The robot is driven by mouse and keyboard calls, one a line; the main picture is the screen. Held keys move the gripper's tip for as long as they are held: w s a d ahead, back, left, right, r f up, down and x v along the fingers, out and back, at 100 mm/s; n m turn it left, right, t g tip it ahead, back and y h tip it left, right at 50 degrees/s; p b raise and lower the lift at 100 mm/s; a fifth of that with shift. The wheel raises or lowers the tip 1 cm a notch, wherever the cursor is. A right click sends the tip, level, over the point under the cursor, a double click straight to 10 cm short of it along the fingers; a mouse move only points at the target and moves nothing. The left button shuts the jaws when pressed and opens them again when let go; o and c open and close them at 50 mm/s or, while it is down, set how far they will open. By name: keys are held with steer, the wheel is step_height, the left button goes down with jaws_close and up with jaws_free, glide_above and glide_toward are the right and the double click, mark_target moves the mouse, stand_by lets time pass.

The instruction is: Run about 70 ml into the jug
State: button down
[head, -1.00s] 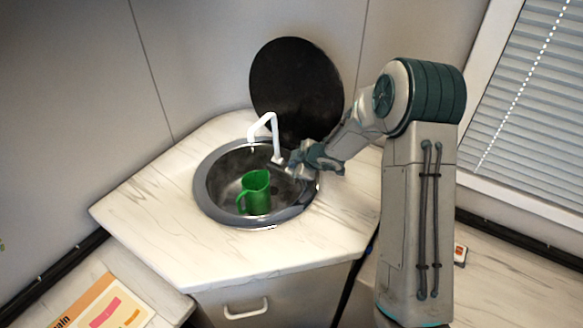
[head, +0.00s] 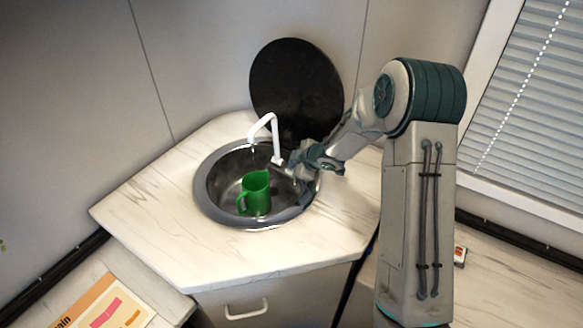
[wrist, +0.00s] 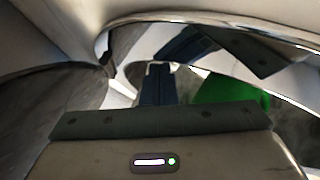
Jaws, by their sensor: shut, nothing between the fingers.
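The green jug (head: 257,196) stands upright in the round sink, its handle to the left; its inside is too small to read a level. It also shows as a green patch in the wrist view (wrist: 225,91). The white tap (head: 275,135) arches over the sink, its spout end above the jug. A faint pale streak shows under the spout; I cannot tell how much water runs. My gripper (head: 295,164) is shut and empty beside the tap's base, to the right of the jug. Its dark blue fingers show together in the wrist view (wrist: 158,84). Contact with the tap is unclear.
The sink (head: 207,205) has a grey rim and is set in a pale marble-look counter (head: 160,215). Its round black lid (head: 297,88) stands up behind the tap. A colored printed sheet (head: 110,308) lies at the lower left. The counter left of the sink is clear.

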steer(key=shift+r+p, duration=0.6)
steer(key=shift+r, duration=0.2)
step_height(320, 180, up, 5)
steer(key=p, duration=0.5)
stand_by(1.2)
